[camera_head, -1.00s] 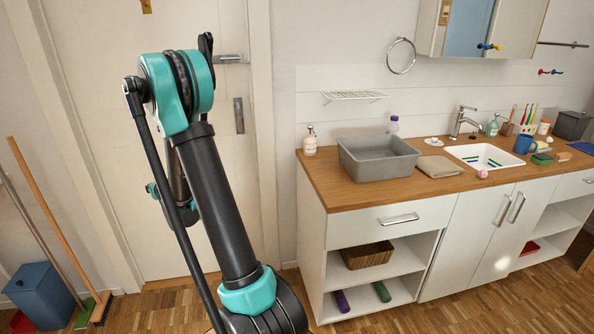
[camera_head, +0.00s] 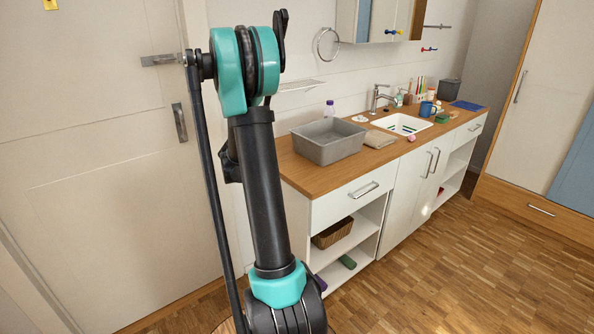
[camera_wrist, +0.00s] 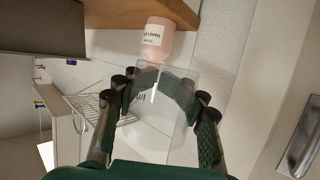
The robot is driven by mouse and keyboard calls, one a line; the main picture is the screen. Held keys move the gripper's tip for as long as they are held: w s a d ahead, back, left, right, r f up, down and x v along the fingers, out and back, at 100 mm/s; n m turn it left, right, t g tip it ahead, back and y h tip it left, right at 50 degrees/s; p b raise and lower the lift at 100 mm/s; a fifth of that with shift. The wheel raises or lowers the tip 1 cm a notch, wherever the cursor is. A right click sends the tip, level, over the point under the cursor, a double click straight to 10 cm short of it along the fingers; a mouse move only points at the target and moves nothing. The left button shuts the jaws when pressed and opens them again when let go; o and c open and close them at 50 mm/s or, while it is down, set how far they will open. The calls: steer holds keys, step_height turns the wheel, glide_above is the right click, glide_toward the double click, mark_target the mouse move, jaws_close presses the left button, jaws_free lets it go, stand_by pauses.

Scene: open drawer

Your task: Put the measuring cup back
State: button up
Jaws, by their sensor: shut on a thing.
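In the head view my arm stands up in front of the door, and neither my gripper nor the cup can be made out. The vanity's top drawer (camera_head: 337,204) is shut, with a bar handle (camera_head: 363,189).
A grey basin (camera_head: 328,142) stands on the wooden counter, left of the sink (camera_head: 402,124). A pink lotion bottle (camera_wrist: 157,38) is close to the cup in the wrist view. A door (camera_head: 95,200) is behind my arm. Floor at right is clear.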

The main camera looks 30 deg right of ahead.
mark_target(300, 166)
steer(key=s+d+r+m+g+h, duration=0.1)
steer(key=s+d+r+m+g, duration=0.1)
steer(key=s+d+r, duration=0.1)
steer(key=s+d+r+m+g+h, duration=0.2)
steer(key=s+d+r, duration=0.2)
steer(key=d, duration=0.4)
steer(key=s+d+r+m+g+h, duration=0.1)
steer(key=s+d+r+m+g, duration=0.1)
steer(key=d, duration=0.4)
steer(key=shift+s+r, duration=0.4)
steer(key=shift+r, duration=0.3)
steer(key=shift+s+r, duration=0.35)
steer(key=shift+r, duration=0.3)
steer(key=shift+s+d+f, duration=0.1)
steer(key=shift+d+f, duration=0.05)
steer(key=shift+f, duration=0.2)
step_height(300, 166, down, 19)
steer(key=shift+f, duration=0.1)
steer(key=o, duration=1.1)
steer(key=shift+c, duration=0.2)
